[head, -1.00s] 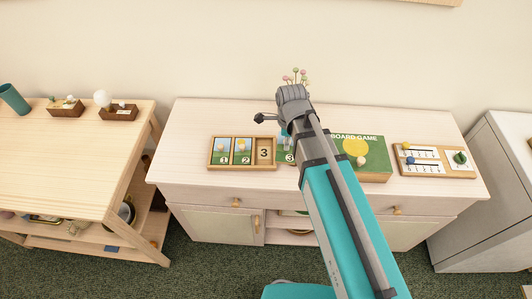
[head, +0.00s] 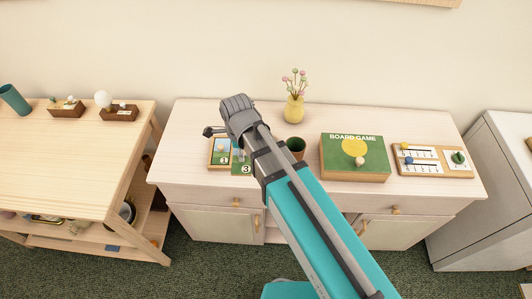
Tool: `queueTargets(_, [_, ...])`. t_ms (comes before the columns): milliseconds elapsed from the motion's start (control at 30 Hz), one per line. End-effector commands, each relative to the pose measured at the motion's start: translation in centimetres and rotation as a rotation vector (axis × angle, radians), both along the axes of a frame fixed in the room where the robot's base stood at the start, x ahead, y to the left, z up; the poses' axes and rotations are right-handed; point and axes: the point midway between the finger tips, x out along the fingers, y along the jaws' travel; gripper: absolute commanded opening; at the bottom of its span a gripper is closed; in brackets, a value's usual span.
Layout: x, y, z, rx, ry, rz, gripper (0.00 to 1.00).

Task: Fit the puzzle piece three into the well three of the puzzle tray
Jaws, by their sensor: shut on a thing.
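The puzzle tray (head: 212,152) is a wooden frame on the cabinet top, left of centre. Piece one (head: 223,156) sits in its left well. Piece two and well three are hidden behind my arm and the held piece. Puzzle piece three (head: 243,169) is a green card with a white 3; only its lower part shows. It overlaps the tray's middle front in the picture; I cannot tell whether it touches. My gripper (head: 239,152) is shut on this piece, its fingers mostly hidden by the wrist and forearm above it.
On the cabinet top (head: 308,185) are a dark green cup (head: 296,145), a yellow flower vase (head: 293,109), a board game box (head: 355,171) and a bead board (head: 432,172). A wooden table (head: 70,160) stands left. The front strip of the cabinet top is clear.

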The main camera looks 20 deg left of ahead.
Motion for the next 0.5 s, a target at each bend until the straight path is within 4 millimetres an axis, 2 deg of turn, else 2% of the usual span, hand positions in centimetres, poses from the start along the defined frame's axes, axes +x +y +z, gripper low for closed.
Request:
queueTargets(333, [0.0,0.0,-0.1,0.0,0.0,0.0,0.0])
queueTargets(500, [1.0,0.0,-0.6,0.0,0.0,-0.001,0.0])
